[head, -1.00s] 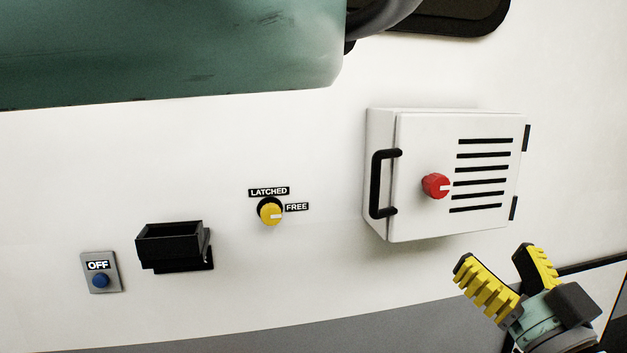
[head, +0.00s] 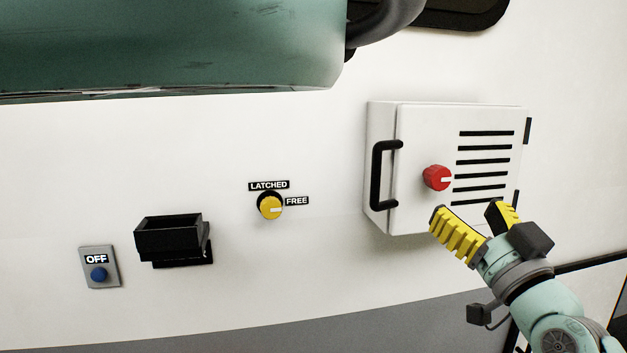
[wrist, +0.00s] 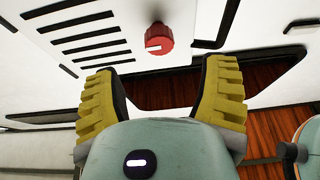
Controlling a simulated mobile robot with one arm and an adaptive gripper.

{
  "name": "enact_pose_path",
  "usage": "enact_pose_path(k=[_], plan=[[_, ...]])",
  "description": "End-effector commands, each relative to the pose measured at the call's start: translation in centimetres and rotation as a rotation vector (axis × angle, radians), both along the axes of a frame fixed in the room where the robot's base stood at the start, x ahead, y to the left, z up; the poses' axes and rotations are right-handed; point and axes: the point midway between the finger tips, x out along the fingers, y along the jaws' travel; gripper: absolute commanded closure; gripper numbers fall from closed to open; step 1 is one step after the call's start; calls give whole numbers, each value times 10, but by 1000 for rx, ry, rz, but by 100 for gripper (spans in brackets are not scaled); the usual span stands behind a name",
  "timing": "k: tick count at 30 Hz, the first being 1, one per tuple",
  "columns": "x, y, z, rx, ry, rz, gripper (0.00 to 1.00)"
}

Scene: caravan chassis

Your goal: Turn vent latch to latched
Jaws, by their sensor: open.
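A yellow knob (head: 270,207) sits on the white wall, with a LATCHED label (head: 268,185) above it and a FREE label (head: 297,201) to its right. Its white mark points right, toward FREE. A red knob (head: 437,178) is on the door of the white slotted box (head: 420,215); its white mark points right in the head view. The red knob also shows in the wrist view (wrist: 158,40), beyond the fingertips. My gripper (head: 468,208) is open and empty, in front of the box's lower part, below and right of both knobs. The yellow knob is not visible in the wrist view.
The box has a black handle (head: 378,175) on its left that sticks out. A black open holder (head: 172,238) and a grey OFF panel with a blue button (head: 98,274) are at left. A large green body (head: 170,45) overhangs above. Bare wall separates knob and box.

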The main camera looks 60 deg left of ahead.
Motion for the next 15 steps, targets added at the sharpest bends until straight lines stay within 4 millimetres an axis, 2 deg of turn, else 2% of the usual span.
enact_pose_path(k=[15], plan=[[10, 30, 13, 14, -6, 4, 28]])
